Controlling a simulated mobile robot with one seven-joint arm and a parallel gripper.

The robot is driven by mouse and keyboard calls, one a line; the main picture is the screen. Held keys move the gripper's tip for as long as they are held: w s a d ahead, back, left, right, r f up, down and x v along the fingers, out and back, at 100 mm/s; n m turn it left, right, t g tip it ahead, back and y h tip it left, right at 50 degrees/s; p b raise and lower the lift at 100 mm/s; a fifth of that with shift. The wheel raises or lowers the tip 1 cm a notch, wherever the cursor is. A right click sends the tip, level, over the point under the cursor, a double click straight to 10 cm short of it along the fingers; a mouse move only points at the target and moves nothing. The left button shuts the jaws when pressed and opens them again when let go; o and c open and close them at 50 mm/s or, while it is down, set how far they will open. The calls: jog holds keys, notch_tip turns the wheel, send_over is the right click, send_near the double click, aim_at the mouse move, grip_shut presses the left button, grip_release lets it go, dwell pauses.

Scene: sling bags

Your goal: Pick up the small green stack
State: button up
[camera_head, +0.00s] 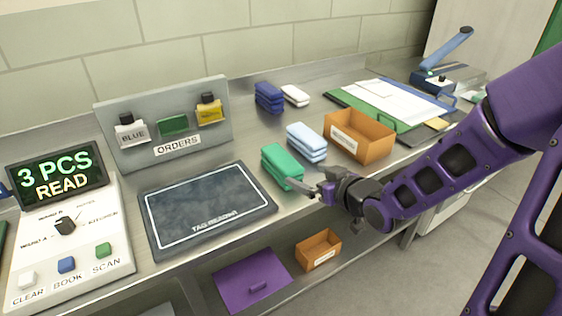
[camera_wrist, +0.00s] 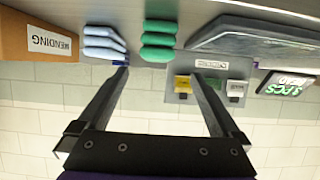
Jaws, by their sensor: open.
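The small green stack (camera_head: 282,166) of folded pieces lies on the steel counter, just right of the dark reading pad. My gripper (camera_head: 314,187) is beside its near right end, with the fingers pointing toward it. In the wrist view, which is upside down, the green stack (camera_wrist: 159,40) shows between and beyond the fingertips of my gripper (camera_wrist: 160,72). The fingers are wide apart with nothing between them. The left finger's tip in that view overlaps the edge of the light blue stack (camera_wrist: 103,43); I cannot tell whether they touch.
The light blue stack (camera_head: 306,142) and the mending box (camera_head: 360,136) stand close right of the green stack. The dark blue stack (camera_head: 269,98) and a white stack (camera_head: 295,95) lie behind. The reading pad (camera_head: 207,208) is left; the screen (camera_head: 58,175) reads "3 PCS READ".

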aim_at(293, 170)
jog(key=b+x, duration=0.2)
jog(key=x, duration=0.6)
jog(key=shift+w+a+f+b, duration=0.2)
jog(key=shift+w+b, duration=0.1)
jog(key=shift+b, duration=0.05)
jog(key=shift+b+x, duration=0.65)
jog(key=shift+x, duration=2.35)
jog(key=shift+w+d+r, duration=0.1)
jog(key=shift+c, duration=0.3)
jog(key=c, duration=1.4)
jog(key=shift+o, duration=0.2)
notch_tip(293, 170, up, 10)
jog(key=p, duration=0.3)
